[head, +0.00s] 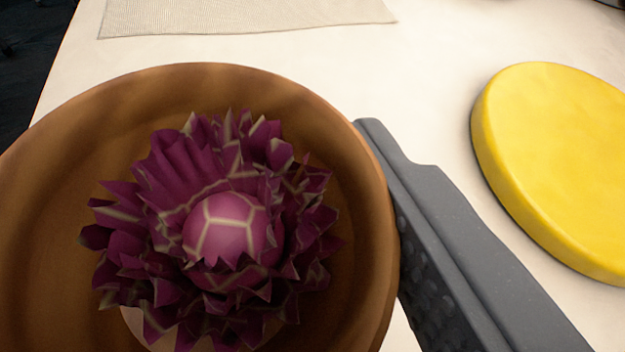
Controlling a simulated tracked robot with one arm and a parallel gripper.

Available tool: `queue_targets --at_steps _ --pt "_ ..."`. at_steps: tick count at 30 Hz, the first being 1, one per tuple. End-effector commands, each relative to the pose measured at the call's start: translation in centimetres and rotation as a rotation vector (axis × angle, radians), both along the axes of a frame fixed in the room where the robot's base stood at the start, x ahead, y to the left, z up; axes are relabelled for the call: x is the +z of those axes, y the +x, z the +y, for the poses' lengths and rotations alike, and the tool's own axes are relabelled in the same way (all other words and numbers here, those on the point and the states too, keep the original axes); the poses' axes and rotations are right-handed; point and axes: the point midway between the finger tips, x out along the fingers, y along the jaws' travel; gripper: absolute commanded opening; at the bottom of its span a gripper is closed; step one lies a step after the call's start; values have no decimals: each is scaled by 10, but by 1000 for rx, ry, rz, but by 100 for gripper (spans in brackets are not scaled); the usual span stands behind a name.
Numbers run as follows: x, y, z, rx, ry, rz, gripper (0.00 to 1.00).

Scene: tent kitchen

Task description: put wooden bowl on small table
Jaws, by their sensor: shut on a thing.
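The wooden bowl (365,200) fills the left of the head view, seen from above and cut off by the left and bottom edges. A purple, spiky, leafy thing (228,225) with a round pink-purple middle sits inside it. My gripper (440,225) is shut on the bowl. One dark grey finger shows against the outside of the bowl's right wall; the other finger is hidden. A pale, cream-coloured tabletop (425,80) lies below the bowl. I cannot tell whether this is the small table, or whether the bowl touches it.
A thick round yellow board or cushion (560,165) lies on the tabletop at the right. A beige woven mat (240,15) lies at the back. Bare tabletop shows between them. The table's left edge drops to a dark floor (30,60). A dark object is cut off at top right.

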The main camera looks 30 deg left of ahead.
Motion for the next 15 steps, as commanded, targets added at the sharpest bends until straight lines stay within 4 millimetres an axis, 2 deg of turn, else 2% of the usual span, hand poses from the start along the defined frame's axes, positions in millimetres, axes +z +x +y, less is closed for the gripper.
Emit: queue_targets --at_steps 5,12,15 --pt "-2 5 -1 1 0 -3 51" --pt "-33 5 0 0 0 -1 51" --pt "-36 5 0 0 0 -1 51"
